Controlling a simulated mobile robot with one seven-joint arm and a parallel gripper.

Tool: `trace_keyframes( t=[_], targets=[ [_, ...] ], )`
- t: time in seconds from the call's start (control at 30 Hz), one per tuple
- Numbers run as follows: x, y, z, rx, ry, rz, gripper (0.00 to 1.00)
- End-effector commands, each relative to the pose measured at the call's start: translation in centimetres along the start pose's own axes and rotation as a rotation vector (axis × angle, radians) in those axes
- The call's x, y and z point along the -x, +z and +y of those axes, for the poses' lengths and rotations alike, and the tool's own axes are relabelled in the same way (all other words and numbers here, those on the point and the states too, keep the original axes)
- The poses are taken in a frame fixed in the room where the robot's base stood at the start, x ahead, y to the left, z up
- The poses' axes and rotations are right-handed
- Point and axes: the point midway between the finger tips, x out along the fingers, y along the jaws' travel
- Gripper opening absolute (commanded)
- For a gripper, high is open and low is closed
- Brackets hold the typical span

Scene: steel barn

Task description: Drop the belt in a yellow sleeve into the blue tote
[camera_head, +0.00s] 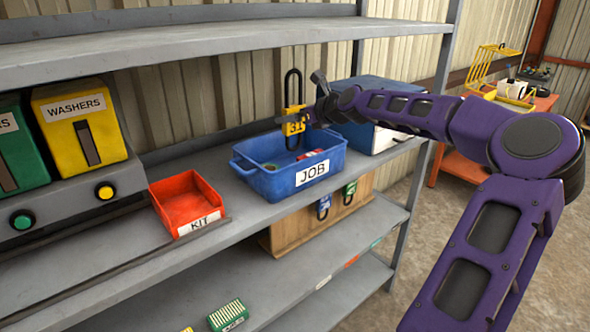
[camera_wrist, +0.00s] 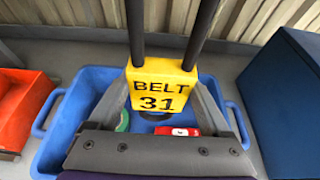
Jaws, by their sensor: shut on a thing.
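The belt in a yellow sleeve (camera_head: 295,122) is a black loop standing up out of a yellow sleeve. In the wrist view its sleeve (camera_wrist: 161,86) reads "BELT 31". My gripper (camera_head: 308,116) is shut on the sleeve and holds it above the blue tote (camera_head: 270,183), which is labelled "JOB". In the wrist view the tote's rim (camera_wrist: 57,125) shows on both sides of my gripper (camera_wrist: 158,110). A red item (camera_wrist: 178,131) and a green item (camera_wrist: 123,121) lie inside the tote, partly hidden by my gripper and the sleeve.
A red "KIT" bin (camera_head: 187,203) stands left of the tote on the same shelf. A blue box (camera_head: 372,103) stands to its right. The upper shelf (camera_head: 200,45) runs above. Other belts hang on a wooden rack (camera_head: 290,232) below.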

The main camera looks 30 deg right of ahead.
Motion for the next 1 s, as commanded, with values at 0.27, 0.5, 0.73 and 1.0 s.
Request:
trace_keyframes(
  t=[0.27, 0.5, 0.73, 1.0],
  targets=[
    [-0.5, -1.3, 0.0, 0.002, -0.001, 0.0, 0.22],
    [-0.5, -1.2, 0.0, 0.001, -0.001, 0.0, 0.86],
    [-0.5, -1.2, 0.0, 0.001, -0.001, 0.0, 1.0],
    [0.8, -1.2, -0.2, 0.0, -0.003, 0.0, 1.0]
  ],
)
